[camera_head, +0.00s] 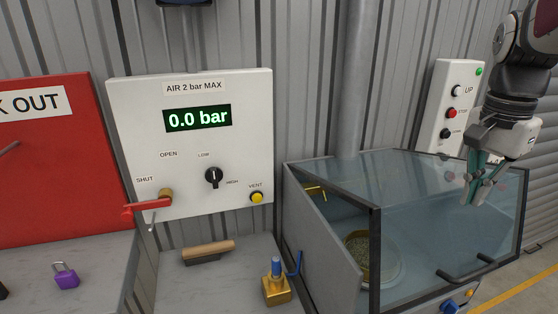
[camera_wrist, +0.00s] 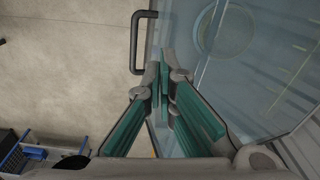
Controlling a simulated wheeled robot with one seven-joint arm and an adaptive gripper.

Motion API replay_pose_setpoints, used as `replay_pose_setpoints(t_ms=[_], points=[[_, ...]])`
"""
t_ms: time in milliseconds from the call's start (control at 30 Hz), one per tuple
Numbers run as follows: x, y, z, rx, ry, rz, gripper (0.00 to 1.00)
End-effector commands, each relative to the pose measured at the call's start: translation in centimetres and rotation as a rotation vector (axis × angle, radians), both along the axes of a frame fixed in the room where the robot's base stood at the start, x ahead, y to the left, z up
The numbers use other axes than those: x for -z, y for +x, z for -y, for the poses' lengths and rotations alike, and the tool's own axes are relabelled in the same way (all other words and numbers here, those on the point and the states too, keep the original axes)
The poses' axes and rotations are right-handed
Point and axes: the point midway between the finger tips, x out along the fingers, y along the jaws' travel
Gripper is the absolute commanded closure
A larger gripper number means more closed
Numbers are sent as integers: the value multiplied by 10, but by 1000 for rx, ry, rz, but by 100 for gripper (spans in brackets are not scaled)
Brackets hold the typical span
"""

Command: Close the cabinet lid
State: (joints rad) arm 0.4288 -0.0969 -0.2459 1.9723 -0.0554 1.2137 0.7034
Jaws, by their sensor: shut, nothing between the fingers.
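The cabinet (camera_head: 325,232) stands at the right in the head view, with grey sides and a dark-edged glass lid (camera_head: 440,215). I cannot tell whether the lid is fully down or partly raised. A black bar handle (camera_head: 467,272) is on its front edge. In the wrist view the glass lid (camera_wrist: 265,60) fills the upper right, and the handle (camera_wrist: 136,42) is just beyond and left of my fingertips. My gripper (camera_head: 470,201) is shut and empty, with teal finger pads, in front of the glass. It also shows in the wrist view (camera_wrist: 165,65). Contact with the lid is unclear.
A round container (camera_head: 372,258) shows inside the cabinet. A control box (camera_head: 455,108) hangs behind my arm. An air panel (camera_head: 190,140) reads 0.0 bar. A brush (camera_head: 208,250), a brass and blue piece (camera_head: 276,283) and a purple padlock (camera_head: 66,276) lie on the bench.

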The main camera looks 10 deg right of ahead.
Motion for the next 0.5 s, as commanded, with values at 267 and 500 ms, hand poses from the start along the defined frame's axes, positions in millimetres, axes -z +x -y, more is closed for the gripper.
replay_pose_setpoints(t_ms=[267, 500], points=[[-4, -28, -5, 125, 37, -119, 100], [12, -29, -6, 138, 41, -133, 100]])
